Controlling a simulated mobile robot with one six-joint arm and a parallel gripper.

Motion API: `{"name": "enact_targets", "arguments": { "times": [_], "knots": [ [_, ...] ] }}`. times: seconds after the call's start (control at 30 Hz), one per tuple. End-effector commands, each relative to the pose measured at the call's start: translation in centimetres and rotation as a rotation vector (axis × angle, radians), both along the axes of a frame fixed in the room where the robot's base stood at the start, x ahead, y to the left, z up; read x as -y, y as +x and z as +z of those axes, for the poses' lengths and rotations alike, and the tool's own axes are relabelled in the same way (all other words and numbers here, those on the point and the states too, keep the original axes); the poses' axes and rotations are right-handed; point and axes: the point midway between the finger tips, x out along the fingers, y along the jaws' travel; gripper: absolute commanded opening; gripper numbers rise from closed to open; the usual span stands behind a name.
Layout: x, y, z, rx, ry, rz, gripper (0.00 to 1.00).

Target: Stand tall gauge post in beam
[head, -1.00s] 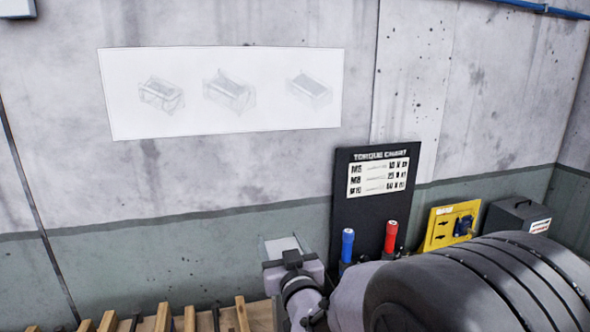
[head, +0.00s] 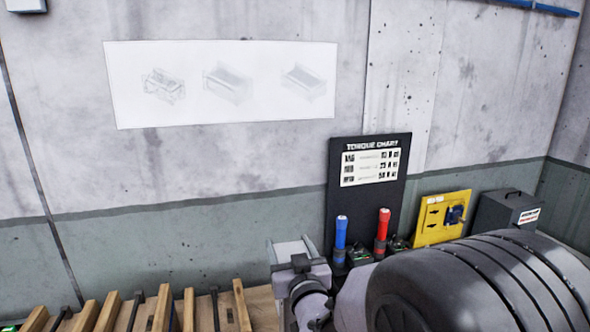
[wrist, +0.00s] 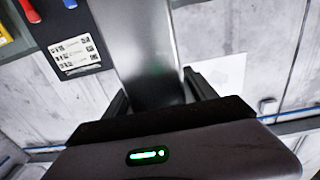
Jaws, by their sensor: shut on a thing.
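My gripper (wrist: 158,92) is shut on a grey metal post (wrist: 143,45), which fills the space between the dark fingers in the wrist view. The post runs up and out of the top of that view, so its far end is hidden. In the head view my gripper (head: 298,264) is at the bottom centre, with a pale grey piece showing just behind it. I cannot pick out the beam in either view.
Wooden slats (head: 107,310) and dark rods stand at the lower left. A black torque chart board (head: 366,190) leans at the wall, with a blue-handled tool (head: 341,231) and red-handled tool (head: 383,223) before it. A yellow panel (head: 440,218) and dark box (head: 505,212) stand right.

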Motion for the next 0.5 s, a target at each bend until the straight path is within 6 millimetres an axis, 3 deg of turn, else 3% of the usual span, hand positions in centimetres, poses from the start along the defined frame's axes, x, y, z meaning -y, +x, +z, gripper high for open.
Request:
{"name": "enact_targets", "arguments": {
  "times": [0.27, 0.5],
  "knots": [
    [2.9, 0.0, -5.9, 0.002, 0.001, -0.047, 0.00],
    [7.0, -0.5, -13.4, 0.001, 0.001, -0.113, 0.00]
  ]
}}
